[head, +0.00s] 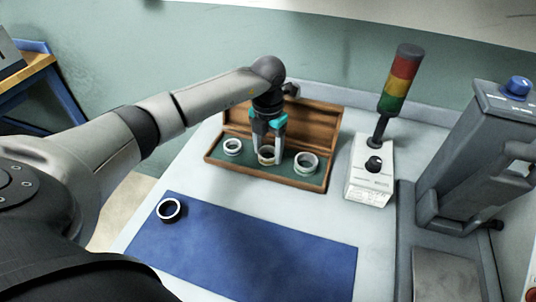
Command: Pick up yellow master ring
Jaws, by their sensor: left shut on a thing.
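The yellow master ring (266,159) is in the middle of the open wooden box, between two pale rings. Only part of it shows below the fingers. My left gripper (267,152) points down into the box from above and is shut on the yellow ring. I cannot tell whether the ring is still touching the green lining. My right gripper is not in view.
The wooden box (317,187) also holds a pale ring at left (232,147) and one at right (305,163). A dark-sided ring (169,210) lies on the blue mat (270,262). A signal-light unit (368,182) and a grey machine (462,150) stand at right.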

